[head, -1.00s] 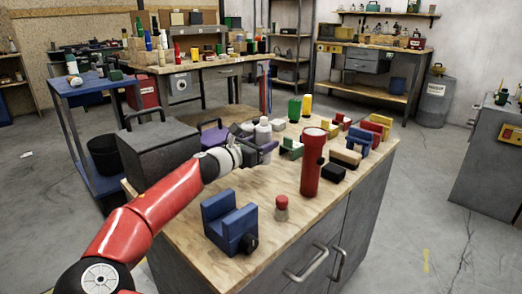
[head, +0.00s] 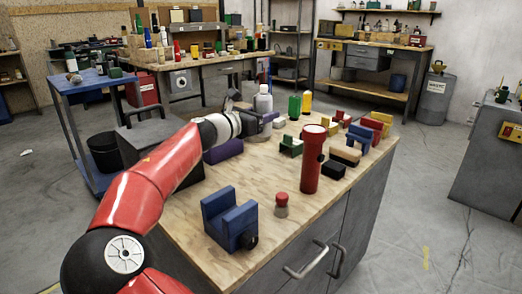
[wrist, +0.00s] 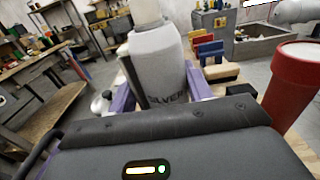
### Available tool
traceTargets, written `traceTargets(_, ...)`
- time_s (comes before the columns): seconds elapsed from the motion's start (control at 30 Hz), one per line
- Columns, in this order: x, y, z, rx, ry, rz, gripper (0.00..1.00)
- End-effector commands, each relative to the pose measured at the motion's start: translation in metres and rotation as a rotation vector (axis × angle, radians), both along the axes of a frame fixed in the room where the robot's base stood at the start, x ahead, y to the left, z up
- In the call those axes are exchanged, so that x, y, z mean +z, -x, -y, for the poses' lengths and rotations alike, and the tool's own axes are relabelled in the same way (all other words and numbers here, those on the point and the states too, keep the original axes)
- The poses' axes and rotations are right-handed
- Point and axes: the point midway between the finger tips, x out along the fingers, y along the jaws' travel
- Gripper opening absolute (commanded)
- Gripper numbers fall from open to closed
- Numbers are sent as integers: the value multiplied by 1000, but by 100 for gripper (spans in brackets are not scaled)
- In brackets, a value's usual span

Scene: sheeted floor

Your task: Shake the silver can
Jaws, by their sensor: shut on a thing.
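The silver can (head: 263,104), a pale grey bottle-shaped can with a whitish top, is held above the far part of the wooden worktop. It fills the upper middle of the wrist view (wrist: 158,62), with part of its lettering showing low on its side. My gripper (head: 264,120) is shut on the can, with purple fingers on both sides of its lower part. The can's base is hidden behind my gripper body in the wrist view.
A red flashlight (head: 312,160), a red-topped shaker (head: 281,204) and a blue vise-like block (head: 229,219) stand on the worktop (head: 262,180). A dark grey box (head: 150,140) and a purple box (head: 224,151) lie beside my arm. Green (head: 294,107) and yellow (head: 306,101) containers stand right of the can.

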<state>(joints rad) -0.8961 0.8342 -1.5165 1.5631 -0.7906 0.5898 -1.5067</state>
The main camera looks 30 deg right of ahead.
Motion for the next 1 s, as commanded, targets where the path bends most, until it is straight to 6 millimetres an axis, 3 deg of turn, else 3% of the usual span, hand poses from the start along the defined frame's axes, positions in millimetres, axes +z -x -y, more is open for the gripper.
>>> traceTargets(0.13,13,0,0,0,-1,2,42)
traceTargets(0.4,15,1,0,-1,0,1,42)
traceTargets(0.43,25,1,1,1,-2,6,42)
traceTargets(0.5,72,2,3,4,-7,19,42)
traceTargets(0.57,89,1,2,1,-3,9,42)
traceTargets(0.6,80,0,0,0,1,-3,42)
traceTargets(0.7,17,0,-2,-6,10,-18,42)
traceTargets(0.73,11,1,-1,-4,7,-11,42)
traceTargets(0.77,12,1,0,-3,5,-4,42)
traceTargets(0.9,87,2,3,1,-5,15,42)
traceTargets(0.97,79,0,0,0,1,-3,42)
traceTargets(1.0,51,0,-2,-4,6,-16,42)
